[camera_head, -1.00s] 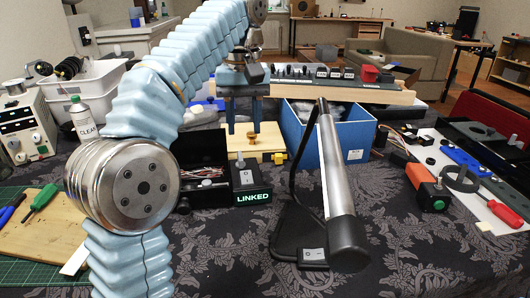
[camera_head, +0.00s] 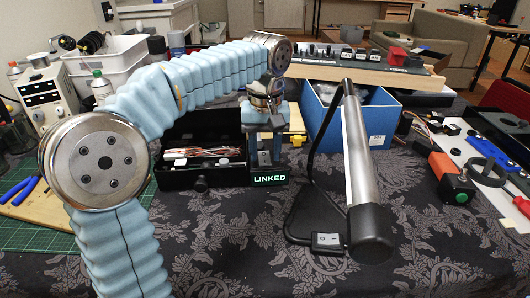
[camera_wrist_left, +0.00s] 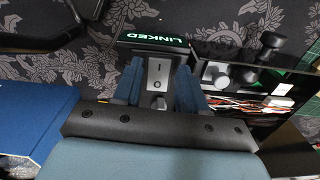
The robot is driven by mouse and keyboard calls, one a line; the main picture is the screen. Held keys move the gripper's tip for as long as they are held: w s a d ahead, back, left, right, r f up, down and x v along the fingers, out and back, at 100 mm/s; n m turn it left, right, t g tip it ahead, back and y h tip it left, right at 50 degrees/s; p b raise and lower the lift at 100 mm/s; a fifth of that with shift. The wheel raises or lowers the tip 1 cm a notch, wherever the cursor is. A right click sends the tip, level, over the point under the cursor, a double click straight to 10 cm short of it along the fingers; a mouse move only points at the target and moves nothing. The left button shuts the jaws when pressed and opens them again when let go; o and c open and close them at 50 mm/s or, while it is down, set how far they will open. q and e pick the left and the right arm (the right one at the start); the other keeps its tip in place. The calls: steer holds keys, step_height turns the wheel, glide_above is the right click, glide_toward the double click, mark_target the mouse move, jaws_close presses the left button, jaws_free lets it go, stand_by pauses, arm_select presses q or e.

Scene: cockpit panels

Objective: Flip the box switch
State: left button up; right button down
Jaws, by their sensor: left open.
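A black box with a glowing green LINKED label (camera_head: 270,179) stands on the patterned cloth. In the left wrist view, its grey rocker switch (camera_wrist_left: 157,72), marked with a line and a circle, faces the camera. My left gripper (camera_head: 265,155) is over this box and hides the switch in the head view. In the wrist view, the blue fingers of my left gripper (camera_wrist_left: 157,88) are apart, one on each side of the switch, with nothing held between them. I cannot tell whether they touch the box. My right gripper is not in view.
An open black case (camera_head: 200,160) with wires adjoins the box on the left. A lamp (camera_head: 362,180) with a corded inline switch (camera_head: 326,241) stands to the right. A blue bin (camera_head: 390,125) is behind it. The front cloth is mostly clear.

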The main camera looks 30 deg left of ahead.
arm_select(q)
steer(key=shift+f, duration=0.6)
steer(key=c, duration=0.8)
steer(key=shift+o, duration=0.2)
steer(key=shift+w+a+r+g+h, duration=0.1)
steer(key=shift+w+a+g+h, duration=0.1)
steer(key=shift+g+h, duration=0.3)
steer(key=shift+w+a+r+g+h, duration=0.15)
steer(key=shift+g+h, duration=0.25)
steer(key=shift+g, duration=0.2)
steer(key=shift+d, duration=0.1)
steer(key=o, duration=0.8)
steer(key=shift+c, duration=0.2)
